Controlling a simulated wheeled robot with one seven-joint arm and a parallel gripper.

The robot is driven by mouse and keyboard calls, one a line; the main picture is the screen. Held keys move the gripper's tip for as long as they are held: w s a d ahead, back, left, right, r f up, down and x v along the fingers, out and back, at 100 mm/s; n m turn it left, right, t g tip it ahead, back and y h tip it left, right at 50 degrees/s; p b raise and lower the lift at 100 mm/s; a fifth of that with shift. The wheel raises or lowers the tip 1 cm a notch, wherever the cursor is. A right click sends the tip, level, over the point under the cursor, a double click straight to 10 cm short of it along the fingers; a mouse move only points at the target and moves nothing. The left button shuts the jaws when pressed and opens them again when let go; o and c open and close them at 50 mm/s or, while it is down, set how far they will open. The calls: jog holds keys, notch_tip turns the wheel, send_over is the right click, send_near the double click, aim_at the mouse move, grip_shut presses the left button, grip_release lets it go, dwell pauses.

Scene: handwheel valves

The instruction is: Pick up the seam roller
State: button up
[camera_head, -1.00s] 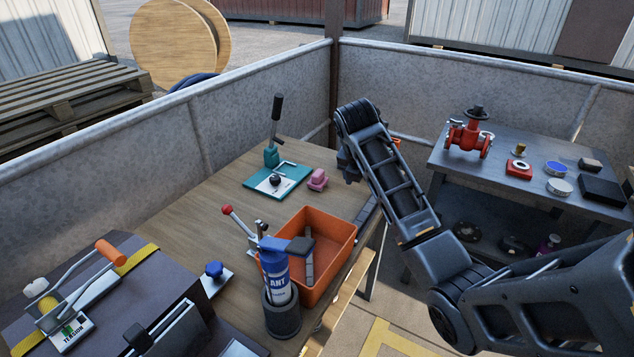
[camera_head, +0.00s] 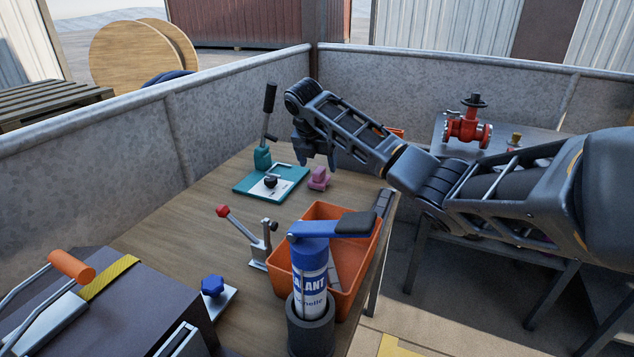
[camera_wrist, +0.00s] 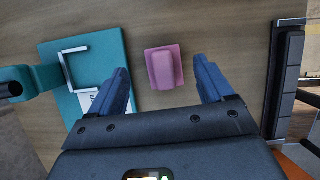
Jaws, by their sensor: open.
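A small pink object (camera_head: 319,178) with a raised rounded body on a flat base stands on the wooden table, right of a teal plate. It is the thing closest to my gripper; its shape does not clearly show whether it is the seam roller. In the wrist view the pink object (camera_wrist: 163,68) lies between the lines of my two blue fingers, untouched. My gripper (camera_wrist: 160,72) is open and empty above the table. In the head view my gripper (camera_head: 318,160) points down just above the pink object.
An orange bin (camera_head: 366,262), a red-knobbed clamp (camera_head: 254,240) and a blue-topped canister (camera_head: 311,275) stand nearer. A dark strip (camera_wrist: 287,80) runs along the table's right edge.

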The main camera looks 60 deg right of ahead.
aim_at(320, 168)
jog(key=x, duration=0.5)
jog(key=shift+s+a+f, duration=0.25)
jog(key=shift+a+f, duration=0.05)
jog(key=shift+a, duration=0.05)
jog(key=c, duration=1.2)
jog(key=shift+r, duration=0.15)
jog(key=shift+r, duration=0.65)
notch_tip(320, 168, up, 3)
jog(key=shift+f, duration=0.15)
jog(key=s+d+r, duration=0.2)
jog(key=s, duration=0.1)
jog(key=s+d+r, duration=0.2)
jog(key=s, duration=0.1)
jog(key=s+d+r, duration=0.2)
jog(key=s, duration=0.2)
jog(key=shift+r, duration=0.4)
